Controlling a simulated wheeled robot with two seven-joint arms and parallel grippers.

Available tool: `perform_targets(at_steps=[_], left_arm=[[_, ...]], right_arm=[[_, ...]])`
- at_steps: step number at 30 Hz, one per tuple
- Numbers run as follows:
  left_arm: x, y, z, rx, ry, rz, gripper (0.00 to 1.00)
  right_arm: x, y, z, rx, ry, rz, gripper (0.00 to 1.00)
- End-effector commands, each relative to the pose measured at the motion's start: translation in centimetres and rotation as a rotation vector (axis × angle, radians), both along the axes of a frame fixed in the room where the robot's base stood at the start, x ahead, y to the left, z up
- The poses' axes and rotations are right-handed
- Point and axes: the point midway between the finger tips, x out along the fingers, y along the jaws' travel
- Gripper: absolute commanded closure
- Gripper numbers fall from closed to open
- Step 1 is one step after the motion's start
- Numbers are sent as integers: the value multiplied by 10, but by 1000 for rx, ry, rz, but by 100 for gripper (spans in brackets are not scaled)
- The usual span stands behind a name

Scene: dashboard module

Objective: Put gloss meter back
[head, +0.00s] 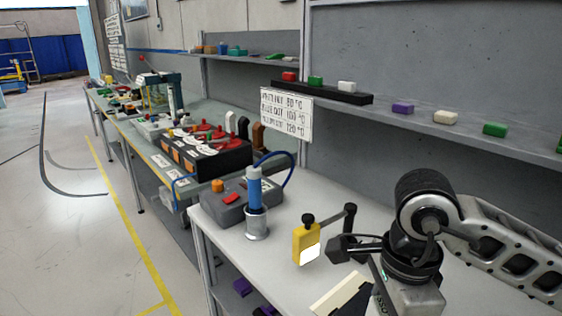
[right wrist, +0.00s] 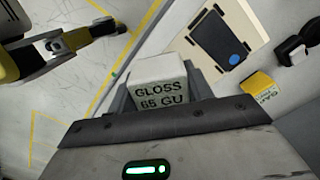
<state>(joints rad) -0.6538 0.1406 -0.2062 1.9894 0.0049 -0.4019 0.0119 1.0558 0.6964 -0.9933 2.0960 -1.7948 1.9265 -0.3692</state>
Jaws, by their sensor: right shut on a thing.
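The gloss meter (right wrist: 160,83) is a small pale block with dark lettering reading "GLOSS 65 GU" in the right wrist view. My right gripper (right wrist: 158,95) is shut on it, with a finger on either side. In the head view my right arm comes in from the right and its wrist hangs over the front of the bench. The gripper's fingers and the gloss meter do not show there. A cream board (right wrist: 222,45) with a dark panel and a blue dot lies beyond the meter; part of it shows in the head view (head: 339,292).
A yellow gauge (head: 306,243) stands on the bench near my right wrist, beside a black jointed piece (head: 349,220). A blue cylinder on a metal base (head: 255,205) and a grey box (head: 232,206) stand farther left. Coloured blocks line the shelf behind.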

Motion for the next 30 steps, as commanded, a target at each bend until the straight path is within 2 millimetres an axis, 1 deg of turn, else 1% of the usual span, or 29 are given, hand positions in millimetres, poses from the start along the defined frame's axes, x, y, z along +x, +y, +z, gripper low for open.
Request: perform_targets(at_steps=[1, 3, 12, 15, 18, 21, 24, 30], left_arm=[[0, 0, 0, 0, -1, 0, 25], [0, 0, 0, -1, -1, 1, 25], [0, 0, 0, -2, -1, 0, 25], [0, 0, 0, -1, 0, 0, 25], [0, -1, 0, -1, 0, 0, 25], [0, -1, 0, -1, 0, 0, 25], [0, -1, 0, -1, 1, 0, 25], [0, -1, 0, -1, 1, 0, 25]], right_arm=[[2, -3, -3, 1, -2, 109, 80], [5, -7, -6, 0, -8, 272, 80], [17, -27, -21, -9, -23, 966, 80], [20, -32, -26, -11, -26, 1166, 80], [23, -37, -29, -14, -28, 1326, 80], [24, -40, -32, -16, -27, 1437, 80], [25, -42, -32, -18, -27, 1501, 80], [26, -43, -32, -20, -28, 1530, 80]])
